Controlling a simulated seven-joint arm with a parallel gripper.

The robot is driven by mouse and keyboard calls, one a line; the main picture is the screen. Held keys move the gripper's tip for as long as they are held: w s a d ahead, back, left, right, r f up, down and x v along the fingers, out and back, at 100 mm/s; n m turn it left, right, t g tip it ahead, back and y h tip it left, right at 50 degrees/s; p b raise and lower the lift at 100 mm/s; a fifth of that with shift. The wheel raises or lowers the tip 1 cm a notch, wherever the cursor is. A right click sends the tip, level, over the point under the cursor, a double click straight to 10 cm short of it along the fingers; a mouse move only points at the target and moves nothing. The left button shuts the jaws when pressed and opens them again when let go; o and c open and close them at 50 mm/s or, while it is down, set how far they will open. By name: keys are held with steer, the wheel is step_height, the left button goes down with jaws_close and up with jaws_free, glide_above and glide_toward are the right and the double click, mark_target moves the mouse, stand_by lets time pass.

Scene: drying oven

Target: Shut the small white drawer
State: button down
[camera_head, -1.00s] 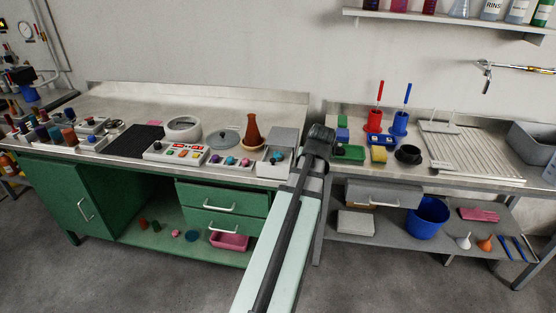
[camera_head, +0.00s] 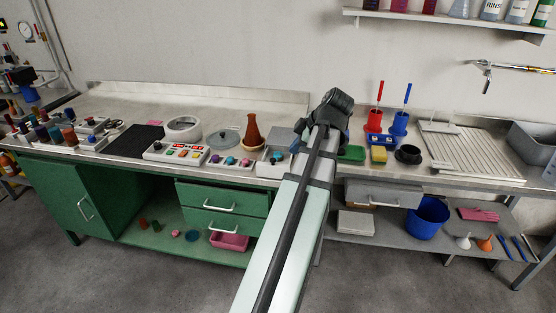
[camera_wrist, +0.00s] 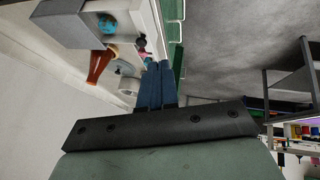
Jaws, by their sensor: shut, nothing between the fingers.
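The small white drawer (camera_head: 268,169) stands out toward the front from a small grey box (camera_head: 280,138) on the front of the left bench. A blue ball (camera_head: 277,157) lies in it. My arm hides the right part of the box. In the wrist view the drawer and grey box (camera_wrist: 62,22) show at the upper left, with the blue ball (camera_wrist: 107,23) inside. My gripper (camera_wrist: 157,68) has its two blue fingers together with nothing between them. It is apart from the drawer. The head view hides the fingertips behind the arm.
A brown flask (camera_head: 251,132), small coloured knobs (camera_head: 231,161) and a button panel (camera_head: 176,153) stand left of the box. Green drawers (camera_head: 222,201) are below. A green tray (camera_head: 351,154) and a yellow block (camera_head: 379,155) lie to the right.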

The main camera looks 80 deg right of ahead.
steer(key=w+d+f+n, duration=0.3)
steer(key=w+d+f, duration=0.2)
steer(key=f, duration=0.4)
steer(key=shift+w+f+n, duration=0.25)
steer(key=shift+w+n, duration=0.05)
steer(key=shift+w, duration=0.6)
steer(key=shift+d, duration=0.1)
steer(key=shift+d, duration=0.1)
steer(key=d, duration=1.2)
steer(key=shift+d, duration=0.1)
